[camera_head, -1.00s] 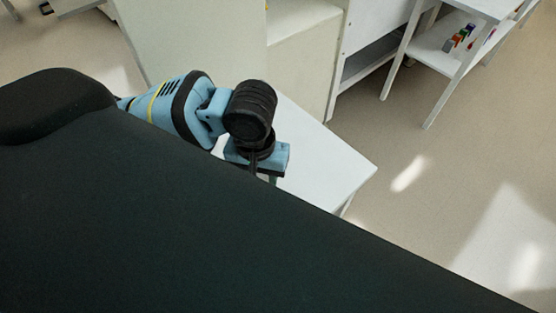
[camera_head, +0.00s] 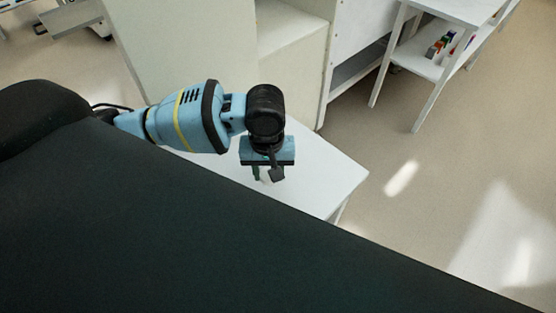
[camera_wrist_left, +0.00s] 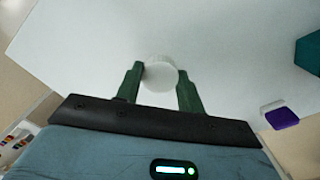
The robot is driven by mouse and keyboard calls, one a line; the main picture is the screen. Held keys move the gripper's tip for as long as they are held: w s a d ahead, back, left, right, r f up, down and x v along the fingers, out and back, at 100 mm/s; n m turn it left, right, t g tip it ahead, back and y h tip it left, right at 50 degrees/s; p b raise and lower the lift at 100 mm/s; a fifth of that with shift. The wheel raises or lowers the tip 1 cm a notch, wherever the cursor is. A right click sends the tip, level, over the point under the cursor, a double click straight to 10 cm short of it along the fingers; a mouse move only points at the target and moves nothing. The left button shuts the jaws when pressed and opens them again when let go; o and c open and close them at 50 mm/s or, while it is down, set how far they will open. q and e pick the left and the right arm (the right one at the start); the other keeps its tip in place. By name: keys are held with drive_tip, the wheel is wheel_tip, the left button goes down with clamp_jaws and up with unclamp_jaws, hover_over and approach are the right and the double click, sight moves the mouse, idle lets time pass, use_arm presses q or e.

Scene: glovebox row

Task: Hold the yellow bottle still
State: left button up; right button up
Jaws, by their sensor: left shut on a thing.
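My left gripper (camera_head: 266,174) is over the white table (camera_head: 325,172) in the head view, pointing down. In the left wrist view its two green fingers (camera_wrist_left: 160,82) are shut on a round white thing (camera_wrist_left: 161,74), one finger on each side. It looks like a bottle seen from above. A small pale part of it shows between the fingers in the head view. I see no yellow on it, and its lower part is hidden. My right gripper is in neither view.
In the left wrist view a teal object (camera_wrist_left: 309,53) is at the right edge, and a small purple-and-white item (camera_wrist_left: 281,117) is below it. A pale cabinet (camera_head: 190,45) stands behind the table. A white shelf stand (camera_head: 425,62) is at the upper right; floor between is clear.

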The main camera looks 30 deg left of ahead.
use_arm(q)
drive_tip(key=w, duration=0.4)
drive_tip(key=shift+w+a+f, duration=0.25)
drive_tip(key=shift+w+f, duration=0.1)
drive_tip(key=shift+f, duration=0.05)
drive_tip(key=shift+w+b, duration=0.25)
drive_tip(key=shift+b, duration=0.05)
drive_tip(key=shift+w, duration=0.1)
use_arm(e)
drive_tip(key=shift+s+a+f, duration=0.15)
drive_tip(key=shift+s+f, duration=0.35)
use_arm(q)
drive_tip(key=shift+w+a, duration=0.1)
drive_tip(key=shift+w, duration=0.4)
drive_tip(key=shift+s+f, duration=0.1)
drive_tip(key=shift+f, duration=1.6)
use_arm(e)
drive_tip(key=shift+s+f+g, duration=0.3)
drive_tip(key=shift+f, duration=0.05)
use_arm(q)
drive_tip(key=shift+f, duration=0.1)
drive_tip(key=o, duration=1.1)
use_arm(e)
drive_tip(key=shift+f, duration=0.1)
